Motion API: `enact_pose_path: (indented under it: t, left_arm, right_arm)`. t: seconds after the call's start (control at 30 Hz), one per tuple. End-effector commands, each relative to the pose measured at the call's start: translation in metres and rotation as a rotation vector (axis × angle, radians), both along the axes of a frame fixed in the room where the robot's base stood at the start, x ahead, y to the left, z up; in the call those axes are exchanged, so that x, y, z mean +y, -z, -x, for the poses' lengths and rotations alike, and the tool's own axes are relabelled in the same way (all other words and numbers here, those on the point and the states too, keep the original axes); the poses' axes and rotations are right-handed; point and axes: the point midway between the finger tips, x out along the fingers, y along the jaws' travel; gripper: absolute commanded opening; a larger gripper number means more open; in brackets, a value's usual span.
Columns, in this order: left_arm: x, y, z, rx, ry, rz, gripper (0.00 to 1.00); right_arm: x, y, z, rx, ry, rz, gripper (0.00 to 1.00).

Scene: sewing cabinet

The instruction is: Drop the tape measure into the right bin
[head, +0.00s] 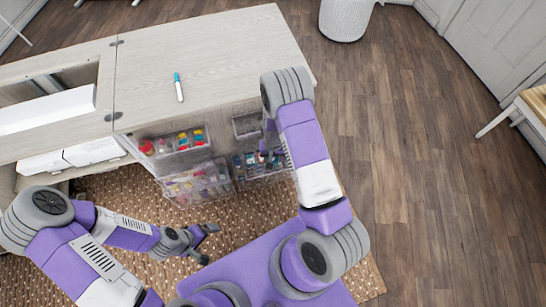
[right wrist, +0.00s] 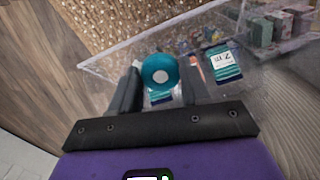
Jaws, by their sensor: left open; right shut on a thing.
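My right gripper (right wrist: 160,75) is shut on the round teal tape measure (right wrist: 161,71), whose face has a pale centre. The tape measure appears over or inside a clear-walled bin (right wrist: 118,57) in the right wrist view; the exact height is unclear. In the head view, my right arm hides the tape measure and most of this gripper. Clear bins hang on the cabinet's front, including an upper right one (head: 246,127) beside my right arm. My left gripper (head: 208,244) is open and empty above the rug, apart from the bins.
A blue-and-white marker (head: 179,88) lies on the wooden cabinet top (head: 220,45). Left-hand bins hold colourful items (head: 183,140). A teal packet with a white label (right wrist: 223,62) shows behind clear plastic. A white basket (head: 345,18) stands behind; floor at right is clear.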

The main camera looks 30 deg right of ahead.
Motion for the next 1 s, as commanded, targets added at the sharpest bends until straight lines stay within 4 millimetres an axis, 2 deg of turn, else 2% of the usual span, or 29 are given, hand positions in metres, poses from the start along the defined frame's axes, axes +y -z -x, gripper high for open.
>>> enact_pose_path:
  t: [0.03, 0.2, 0.47, 0.57, 0.8, 1.0]
  left_arm:
    - [0.000, 0.000, 0.000, 0.000, 0.000, 0.000, 1.00]
    - [0.000, 0.000, 0.000, 0.000, 0.000, 0.000, 1.00]
    - [0.000, 0.000, 0.000, 0.000, 0.000, 0.000, 1.00]
    - [0.000, -0.003, 0.000, 0.000, 0.000, 0.000, 1.00]
    - [0.000, -0.021, 0.000, 0.000, 0.000, 0.000, 1.00]
    - [0.000, -0.030, 0.000, 0.000, 0.000, 0.000, 1.00]
  right_arm:
    - [0.000, 0.000, 0.000, 0.000, 0.000, 0.000, 0.49]
    - [0.000, 0.000, 0.000, 0.000, 0.000, 0.000, 0.76]
    - [0.000, -0.001, 0.000, 0.000, 0.000, 0.000, 0.76]
    - [0.000, -0.007, 0.000, -0.001, 0.000, 0.000, 0.76]
    - [0.000, -0.047, -0.001, -0.002, -0.001, 0.000, 0.76]
    - [0.000, -0.072, 0.000, -0.001, 0.000, 0.000, 0.76]
